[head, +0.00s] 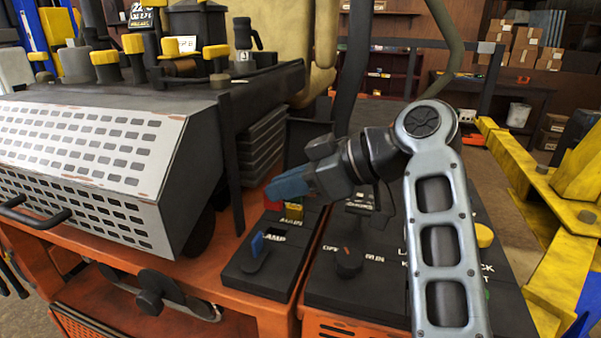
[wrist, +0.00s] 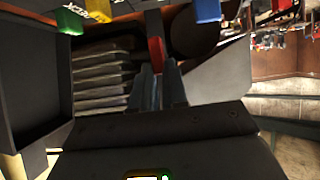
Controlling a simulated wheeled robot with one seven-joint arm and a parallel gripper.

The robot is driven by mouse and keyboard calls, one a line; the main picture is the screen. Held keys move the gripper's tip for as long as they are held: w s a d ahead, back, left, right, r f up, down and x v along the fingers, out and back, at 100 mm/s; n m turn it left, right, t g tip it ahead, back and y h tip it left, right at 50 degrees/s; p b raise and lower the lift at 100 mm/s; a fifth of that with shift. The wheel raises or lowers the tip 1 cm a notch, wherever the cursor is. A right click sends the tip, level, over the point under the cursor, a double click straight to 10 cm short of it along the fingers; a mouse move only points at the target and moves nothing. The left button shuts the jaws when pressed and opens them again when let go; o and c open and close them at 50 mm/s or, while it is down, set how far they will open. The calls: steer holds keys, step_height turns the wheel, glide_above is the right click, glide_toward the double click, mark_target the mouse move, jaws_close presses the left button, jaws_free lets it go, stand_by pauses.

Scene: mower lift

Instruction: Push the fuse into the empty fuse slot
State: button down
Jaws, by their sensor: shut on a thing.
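My gripper (head: 280,190) is above the fuse panel (head: 240,280), its blue-grey fingers shut on a red fuse (head: 271,204). In the wrist view, the red fuse (wrist: 156,53) sticks out between the tips of my gripper (wrist: 158,82). I cannot make out the empty slot. Whether the red fuse touches the panel is unclear.
The panel lies on an orange cart (head: 215,295). A grey perforated cover (head: 90,150) stands to its left and a dark ribbed block (head: 262,150) behind it. A black panel with a knob (head: 348,262) adjoins on the right. Yellow lift arms (head: 540,215) stand farther right.

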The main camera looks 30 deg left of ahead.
steer(key=b, duration=0.3)
glide_above(289, 235)
steer(key=shift+a+f, duration=0.15)
steer(key=shift+f, duration=2.05)
steer(key=shift+f+b, duration=0.35)
steer(key=shift+f, duration=0.5)
steer(key=c, duration=1.1)
jaws_free()
steer(key=b+v, duration=0.1)
steer(key=v, duration=0.6)
steer(key=shift+f, duration=0.1)
steer(key=shift+w+d+r, duration=0.1)
steer(key=shift+d+r, duration=0.25)
steer(key=shift+d, duration=0.15)
